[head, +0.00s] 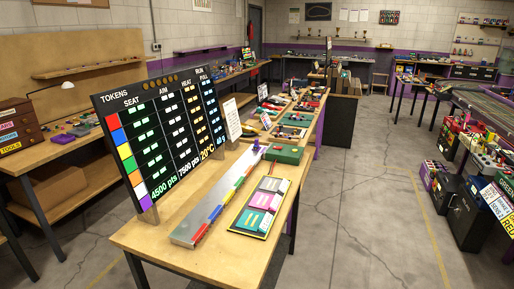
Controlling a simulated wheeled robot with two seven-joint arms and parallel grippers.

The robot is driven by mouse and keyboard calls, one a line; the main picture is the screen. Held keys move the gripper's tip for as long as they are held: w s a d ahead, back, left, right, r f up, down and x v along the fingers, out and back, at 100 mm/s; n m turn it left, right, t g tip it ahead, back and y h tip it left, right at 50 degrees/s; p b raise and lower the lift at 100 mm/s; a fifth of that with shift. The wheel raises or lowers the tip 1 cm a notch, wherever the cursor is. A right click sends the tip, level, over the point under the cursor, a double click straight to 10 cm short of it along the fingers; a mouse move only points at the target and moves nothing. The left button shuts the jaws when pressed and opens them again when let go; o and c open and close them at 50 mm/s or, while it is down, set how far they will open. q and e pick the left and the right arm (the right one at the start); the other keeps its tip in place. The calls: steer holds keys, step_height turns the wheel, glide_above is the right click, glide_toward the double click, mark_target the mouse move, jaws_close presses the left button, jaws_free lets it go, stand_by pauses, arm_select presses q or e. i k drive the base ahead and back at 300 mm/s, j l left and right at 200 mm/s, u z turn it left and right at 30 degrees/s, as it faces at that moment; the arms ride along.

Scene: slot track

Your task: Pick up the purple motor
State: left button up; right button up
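A small purple piece (257,143) stands at the far end of a long pale grey bar (205,226) on the near wooden table; it may be the purple motor, but it is too small to tell. A framed tray (235,226) beside the bar holds flat blocks, among them a pink-purple block (260,199) and a teal block (250,219). Neither of my grippers shows in the head view.
A black scoreboard (165,125) stands along the table's left side. A green box (284,154) sits behind the tray. Red, blue, green and yellow pieces line the bar. The table's near corner (150,235) is bare. Open floor lies to the right.

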mark_target(256, 147)
steer(key=i+l+u, duration=0.1)
steer(key=i+l, duration=0.2)
steer(key=i+l+u, duration=0.1)
steer(key=i+l, duration=0.15)
steer(key=l, duration=0.2)
steer(key=i+l, duration=0.3)
steer(key=l+u, duration=0.05)
steer(key=l, duration=0.05)
